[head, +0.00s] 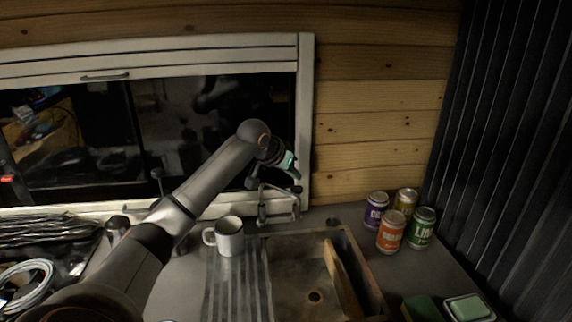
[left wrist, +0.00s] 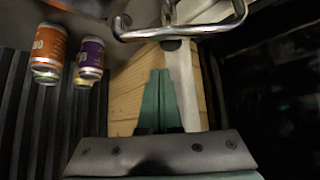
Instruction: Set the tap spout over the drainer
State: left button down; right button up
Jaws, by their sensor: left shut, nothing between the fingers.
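The chrome tap (head: 263,208) stands behind the sink in the head view. Its spout (head: 290,190) reaches to the right, on the basin side, not over the drainer. The ribbed drainer (head: 237,292) lies left of the basin. My left gripper (head: 296,174) is just above the spout. In the left wrist view its green fingers (left wrist: 160,78) are together and empty. The chrome tap tube (left wrist: 180,30) crosses the top of that view, apart from the fingertips in the picture; I cannot tell the depth gap. My right gripper is not in view.
A white mug (head: 229,238) stands on the drainer's back end. The sink basin (head: 290,270) has a wooden board (head: 342,278) leaning in it. Several cans (head: 391,232) stand right of the tap. A green sponge dish (head: 468,308) is front right. Cables (head: 40,230) lie left.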

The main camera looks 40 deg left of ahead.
pick_arm(q)
jog(key=shift+s+d+f+p, duration=0.1)
jog(key=shift+s+f+p, duration=0.05)
jog(key=shift+s+f, duration=0.5)
jog(key=shift+s+d+f+p, duration=0.15)
jog(key=shift+s+f, duration=0.25)
jog(key=shift+s, duration=0.3)
jog(key=shift+a, duration=0.1)
jog(key=shift+a, duration=0.1)
